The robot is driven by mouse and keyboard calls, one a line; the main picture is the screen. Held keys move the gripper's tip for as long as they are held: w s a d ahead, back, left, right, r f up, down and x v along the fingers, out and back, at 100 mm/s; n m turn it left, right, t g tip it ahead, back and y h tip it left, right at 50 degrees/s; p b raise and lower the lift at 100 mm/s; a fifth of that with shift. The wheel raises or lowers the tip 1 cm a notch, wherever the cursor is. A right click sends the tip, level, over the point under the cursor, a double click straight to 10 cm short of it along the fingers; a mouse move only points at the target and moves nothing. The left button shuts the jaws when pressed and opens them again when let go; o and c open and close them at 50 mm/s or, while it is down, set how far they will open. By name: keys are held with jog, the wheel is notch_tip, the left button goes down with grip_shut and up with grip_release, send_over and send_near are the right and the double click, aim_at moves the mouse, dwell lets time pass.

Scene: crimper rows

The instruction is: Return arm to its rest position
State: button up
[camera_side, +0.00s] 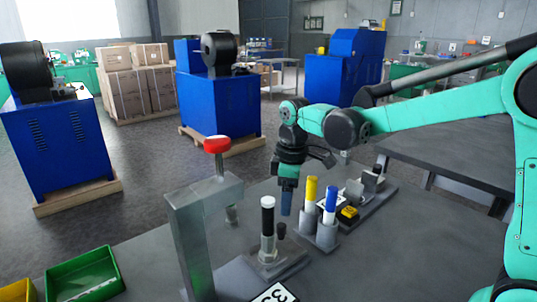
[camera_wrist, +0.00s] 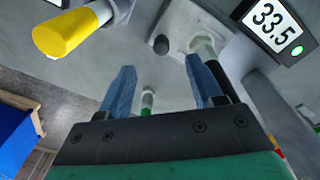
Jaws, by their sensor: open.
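My gripper (camera_side: 286,208) hangs over the grey bench, pointing down, with nothing seen between its fingers. In the wrist view my gripper (camera_wrist: 161,78) shows two blue fingers standing well apart. A black handle with a white top (camera_side: 268,218) stands upright in a grey holder, left of and nearer than my gripper. A yellow-topped handle (camera_side: 311,190) and a blue-topped white handle (camera_side: 331,198) stand upright in grey cups just to the right. The yellow top (camera_wrist: 65,32) is at upper left in the wrist view.
A grey press frame (camera_side: 190,230) with a red knob (camera_side: 217,144) stands left of the gripper. A green bin (camera_side: 84,275) and a yellow bin (camera_side: 18,290) are at lower left. Space above the bench's right side holds my arm.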

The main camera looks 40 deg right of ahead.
jog(key=s+r+m+t, duration=0.2)
jog(key=s+m+t, duration=0.4)
jog(key=s+m, duration=0.2)
jog(key=shift+s+a+r, duration=0.15)
jog(key=shift+s+a, duration=0.3)
jog(key=shift+s, duration=0.3)
jog(key=shift+o, duration=0.4)
